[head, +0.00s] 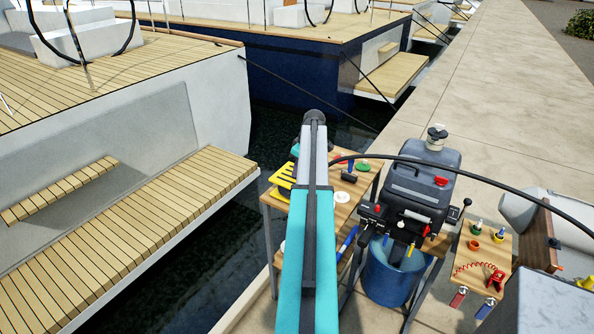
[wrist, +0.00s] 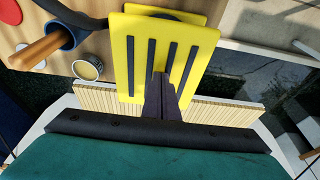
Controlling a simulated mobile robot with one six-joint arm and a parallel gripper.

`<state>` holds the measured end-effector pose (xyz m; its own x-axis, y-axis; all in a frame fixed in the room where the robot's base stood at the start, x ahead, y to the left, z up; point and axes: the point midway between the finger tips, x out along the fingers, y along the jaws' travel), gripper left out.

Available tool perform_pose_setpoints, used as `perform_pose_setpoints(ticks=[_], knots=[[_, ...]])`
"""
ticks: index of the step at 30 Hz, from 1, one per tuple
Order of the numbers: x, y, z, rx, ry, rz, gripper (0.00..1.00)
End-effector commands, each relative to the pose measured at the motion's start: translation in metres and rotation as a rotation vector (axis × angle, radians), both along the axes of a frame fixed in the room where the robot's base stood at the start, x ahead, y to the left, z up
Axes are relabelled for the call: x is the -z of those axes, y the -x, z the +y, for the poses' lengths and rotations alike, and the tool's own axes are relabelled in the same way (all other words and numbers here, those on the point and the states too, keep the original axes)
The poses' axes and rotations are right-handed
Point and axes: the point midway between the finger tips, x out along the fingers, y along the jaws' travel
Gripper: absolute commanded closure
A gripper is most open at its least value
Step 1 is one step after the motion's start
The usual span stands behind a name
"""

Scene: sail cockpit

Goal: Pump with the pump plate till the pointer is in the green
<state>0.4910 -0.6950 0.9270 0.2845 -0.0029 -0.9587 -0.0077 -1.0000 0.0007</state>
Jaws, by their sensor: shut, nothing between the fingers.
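The pump plate (wrist: 203,45) is yellow with dark lengthwise strips and fills the upper middle of the wrist view. In the head view the yellow plate (head: 281,180) shows at the left edge of the wooden table, partly behind my arm. My gripper (wrist: 161,80) is shut and empty, its dark fingers in front of the plate's lower middle. I cannot tell whether the fingertips touch the plate. In the head view my arm hides the fingers. No gauge pointer or green zone can be made out in either view.
The wooden table (head: 343,213) holds small tools. An outboard motor (head: 420,185) sits over a blue bucket (head: 388,275) at right. Dark water lies left of the table.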

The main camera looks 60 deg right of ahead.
Motion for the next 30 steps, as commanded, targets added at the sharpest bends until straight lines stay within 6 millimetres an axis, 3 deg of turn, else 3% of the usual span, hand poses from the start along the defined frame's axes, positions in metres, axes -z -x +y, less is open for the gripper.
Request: perform_pose_setpoints(ticks=[12,30], knots=[[0.048,0.0,0.001,0.0,-0.002,0.001,1.0],[0.051,0.0,0.002,-0.002,-0.007,0.005,1.0]])
